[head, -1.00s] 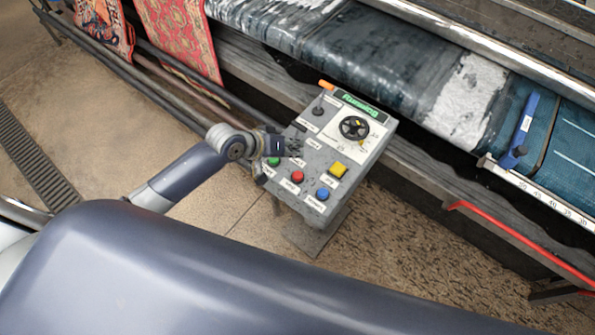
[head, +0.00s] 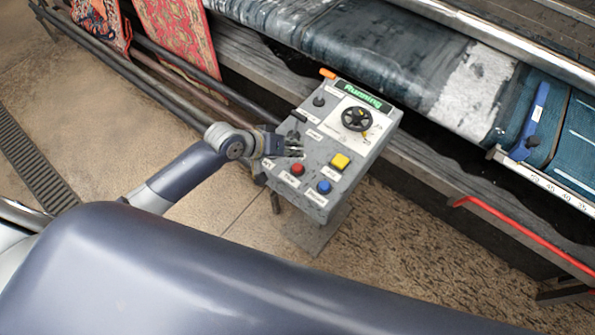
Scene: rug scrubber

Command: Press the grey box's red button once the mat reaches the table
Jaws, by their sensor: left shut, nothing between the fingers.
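The grey control box (head: 315,187) stands on a post in the middle, its green display reading "Running". Its red button (head: 298,169) is in plain view, with a yellow button (head: 340,161) and a blue button (head: 324,186) close by. My left gripper (head: 297,150) is shut and empty over the box's left part, just above the red button in the picture. Whether it touches the panel I cannot tell. A dark wet sheet with a white patch (head: 474,92) lies over the machine's roller; I cannot tell whether this is the mat. No table is clearly identifiable. My right gripper is out of view.
Patterned red rugs (head: 187,45) hang at the upper left. A blue-handled piece (head: 530,122) sits by a numbered scale at the right. A red rail (head: 525,235) runs along the machine's lower right. A floor grate (head: 37,160) lies at the left; nearby floor is clear.

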